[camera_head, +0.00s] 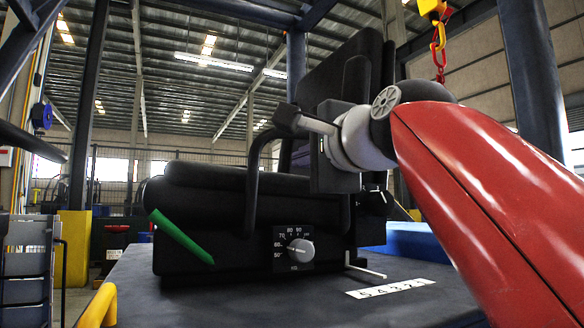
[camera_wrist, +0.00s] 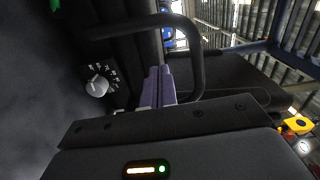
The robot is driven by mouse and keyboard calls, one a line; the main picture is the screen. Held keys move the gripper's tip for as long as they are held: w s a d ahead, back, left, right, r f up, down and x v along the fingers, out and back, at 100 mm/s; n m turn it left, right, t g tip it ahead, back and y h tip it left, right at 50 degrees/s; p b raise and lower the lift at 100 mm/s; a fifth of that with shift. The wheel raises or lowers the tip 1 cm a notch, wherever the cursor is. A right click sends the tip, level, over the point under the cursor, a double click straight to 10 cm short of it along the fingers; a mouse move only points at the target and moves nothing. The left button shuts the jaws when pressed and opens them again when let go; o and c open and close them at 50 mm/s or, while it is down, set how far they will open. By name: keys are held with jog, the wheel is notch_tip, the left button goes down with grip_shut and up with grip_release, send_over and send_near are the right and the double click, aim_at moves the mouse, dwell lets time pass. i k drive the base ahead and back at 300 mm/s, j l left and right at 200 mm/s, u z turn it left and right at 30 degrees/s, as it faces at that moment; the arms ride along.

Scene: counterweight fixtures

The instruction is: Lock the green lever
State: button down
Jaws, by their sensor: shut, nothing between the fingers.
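The green lever (camera_head: 180,238) sticks out from the left front of the black padded seat fixture (camera_head: 215,190), slanting down to the right. A bit of the green lever (camera_wrist: 55,5) shows at the top left edge of the wrist view. My gripper (camera_wrist: 160,76) is shut and empty, its two purple-grey fingers side by side near the black bar handle (camera_wrist: 202,60). I cannot tell whether they touch it. In the head view my gripper is above and to the right of the lever, apart from it, with its fingers largely hidden.
A white dial (camera_head: 300,250) with a number scale sits on the fixture's front, right of the lever. The black bar handle stands between lever and dial. A number strip (camera_head: 390,288) lies on the dark table (camera_head: 220,305). A yellow rail (camera_head: 98,305) is at the lower left.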

aim_at(213, 263)
jog(key=k+l, duration=0.3)
jog(key=k, duration=0.15)
jog(key=k+l, duration=0.3)
jog(key=k, duration=0.15)
